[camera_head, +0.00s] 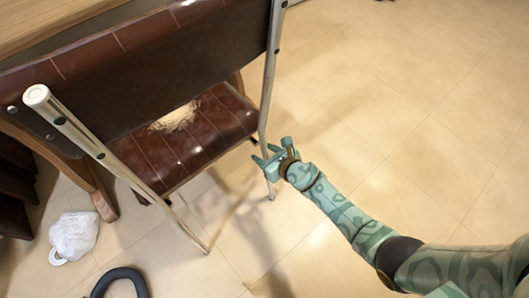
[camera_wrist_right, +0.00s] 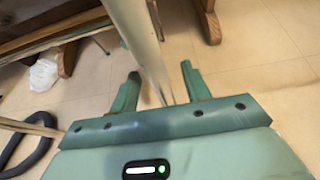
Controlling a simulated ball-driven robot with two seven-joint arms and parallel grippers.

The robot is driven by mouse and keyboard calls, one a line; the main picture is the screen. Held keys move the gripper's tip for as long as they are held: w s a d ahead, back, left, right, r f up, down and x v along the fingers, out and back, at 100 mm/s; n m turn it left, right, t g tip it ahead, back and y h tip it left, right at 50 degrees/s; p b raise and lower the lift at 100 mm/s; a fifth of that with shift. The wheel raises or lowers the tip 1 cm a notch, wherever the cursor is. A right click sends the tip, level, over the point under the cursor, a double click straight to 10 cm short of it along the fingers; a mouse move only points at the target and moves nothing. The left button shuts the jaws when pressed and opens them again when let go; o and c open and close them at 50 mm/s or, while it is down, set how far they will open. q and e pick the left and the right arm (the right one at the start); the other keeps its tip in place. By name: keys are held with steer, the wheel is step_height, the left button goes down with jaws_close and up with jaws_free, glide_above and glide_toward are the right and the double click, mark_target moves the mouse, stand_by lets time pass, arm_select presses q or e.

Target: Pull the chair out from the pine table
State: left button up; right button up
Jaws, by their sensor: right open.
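The chair (camera_head: 190,140) has a dark brown leather seat and backrest on a pale metal tube frame, with a light patch on the seat. It stands close against the pine table (camera_head: 45,22), whose top shows at the upper left. In the right wrist view the metal tube of the chair (camera_wrist_right: 140,42) runs down between the two spread fingers of the gripper (camera_wrist_right: 160,76). I cannot tell whether either finger touches it. My left gripper is not in view.
A white crumpled bag (camera_head: 74,237) lies on the floor at the lower left. A black curved tube (camera_head: 122,276) is near the bottom edge. A wooden leg (camera_head: 103,203) stands left of the chair. The tiled floor (camera_head: 400,90) on the right is clear.

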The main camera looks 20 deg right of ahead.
jaws_close()
steer(key=s+d, duration=0.3)
steer(key=s, duration=0.7)
steer(key=s+d, duration=0.4)
steer(key=s, duration=0.6)
stand_by(1.3)
steer(key=shift+o, duration=0.8)
jaws_free()
steer(key=shift+w, duration=0.1)
steer(key=s+d, duration=0.3)
steer(key=s, duration=0.6)
steer(key=shift+s+d, duration=0.2)
steer(key=shift+s, duration=0.05)
